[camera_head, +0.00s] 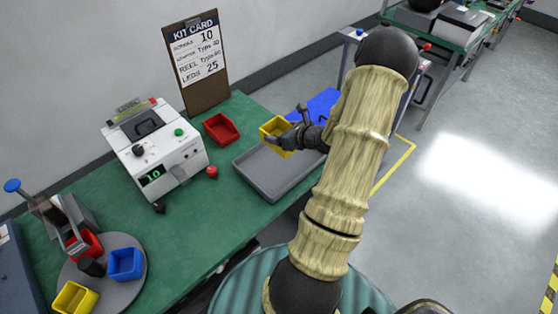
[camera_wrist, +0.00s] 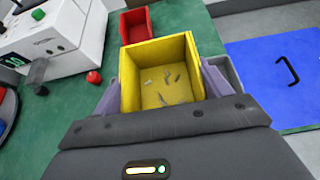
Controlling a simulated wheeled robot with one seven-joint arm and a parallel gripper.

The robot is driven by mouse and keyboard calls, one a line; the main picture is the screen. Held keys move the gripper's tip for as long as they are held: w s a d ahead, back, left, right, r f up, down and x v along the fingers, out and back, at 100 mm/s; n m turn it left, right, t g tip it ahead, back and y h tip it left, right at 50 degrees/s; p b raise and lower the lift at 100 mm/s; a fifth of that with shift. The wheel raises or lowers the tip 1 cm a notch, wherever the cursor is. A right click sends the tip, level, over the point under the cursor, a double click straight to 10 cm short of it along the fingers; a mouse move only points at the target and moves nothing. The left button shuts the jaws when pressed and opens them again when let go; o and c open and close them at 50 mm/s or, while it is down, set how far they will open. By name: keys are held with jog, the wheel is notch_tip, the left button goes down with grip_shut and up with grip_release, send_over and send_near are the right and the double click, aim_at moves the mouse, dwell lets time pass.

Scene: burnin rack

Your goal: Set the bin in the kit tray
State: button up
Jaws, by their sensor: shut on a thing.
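My gripper (camera_head: 288,138) is shut on a yellow bin (camera_head: 274,127), which it holds over the far part of the grey kit tray (camera_head: 251,180). In the wrist view the yellow bin (camera_wrist: 162,72) sits between the fingers, with several small dark screw-like pieces on its floor. The kit tray lies on the green table and looks empty where it shows. My arm hides part of its right side. In the wrist view only a corner of the tray (camera_wrist: 226,70) shows behind the bin. I cannot tell how far the bin is above the tray.
A red bin (camera_head: 221,129) stands left of the tray. A white counting machine (camera_head: 158,150) and a kit card (camera_head: 200,60) are further left and behind. A turntable (camera_head: 135,284) with red, blue and yellow bins is at lower left. A blue panel (camera_head: 318,104) lies beyond the tray.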

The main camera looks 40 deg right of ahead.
jog(key=p, duration=0.1)
send_over(281, 162)
jog(key=shift+f, duration=2.95)
jog(key=shift+f+p, duration=0.65)
jog(key=shift+f, duration=1.45)
jog(key=shift+f, duration=0.2)
jog(key=o, duration=1.1)
jog(key=shift+r, duration=0.1)
